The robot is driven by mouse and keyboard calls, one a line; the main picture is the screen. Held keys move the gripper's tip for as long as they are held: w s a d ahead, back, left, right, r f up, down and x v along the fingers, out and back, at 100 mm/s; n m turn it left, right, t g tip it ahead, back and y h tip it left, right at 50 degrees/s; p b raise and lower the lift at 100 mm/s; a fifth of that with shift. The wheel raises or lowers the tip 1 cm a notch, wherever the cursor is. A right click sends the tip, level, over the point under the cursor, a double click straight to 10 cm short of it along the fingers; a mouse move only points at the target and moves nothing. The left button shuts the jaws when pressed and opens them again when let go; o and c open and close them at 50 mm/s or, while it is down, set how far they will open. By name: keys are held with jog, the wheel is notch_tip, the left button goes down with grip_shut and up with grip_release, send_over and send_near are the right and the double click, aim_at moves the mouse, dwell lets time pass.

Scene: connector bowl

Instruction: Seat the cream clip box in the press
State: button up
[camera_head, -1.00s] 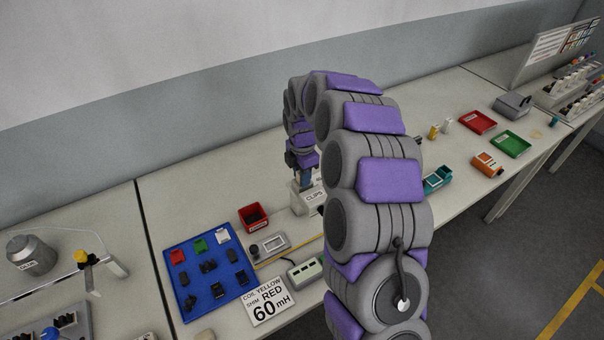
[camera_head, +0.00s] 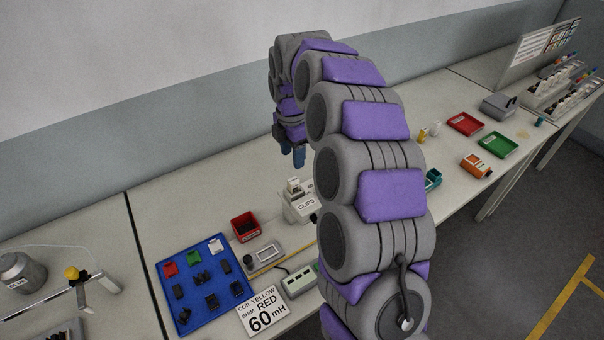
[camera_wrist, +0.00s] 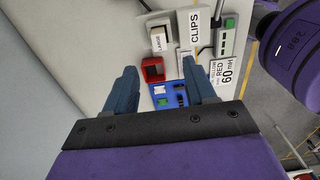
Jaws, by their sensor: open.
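A pale block marked CLIPS (camera_head: 305,206) stands on the bench, with a small cream piece (camera_head: 293,187) at its back left. In the wrist view the CLIPS label (camera_wrist: 195,26) lies beside a cream box with a small label (camera_wrist: 158,38), apparently the clip box. My gripper (camera_head: 292,160) is raised above and behind this block, fingers pointing down. In the wrist view both blue fingers (camera_wrist: 159,66) are spread, with nothing between them. I cannot tell which thing is the press; my arm hides part of the bench.
A red bin (camera_head: 245,227) and a grey frame (camera_head: 266,255) stand left of the block. A blue tray (camera_head: 185,300) holds several small parts. A sign with 60 mH (camera_head: 263,312) is in front. Red (camera_head: 465,124) and green trays (camera_head: 499,145) are at right.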

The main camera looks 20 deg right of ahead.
jog(key=s+r+m+g, duration=0.15)
jog(key=s+m, duration=0.55)
jog(key=s, duration=0.8)
jog(key=s+r+m, duration=0.3)
jog(key=s+m, duration=0.4)
jog(key=s, duration=0.7)
jog(key=s+f+m, duration=0.3)
jog(key=s+m, duration=0.4)
jog(key=s, duration=0.6)
jog(key=shift+m, duration=0.3)
jog(key=shift+o, duration=0.2)
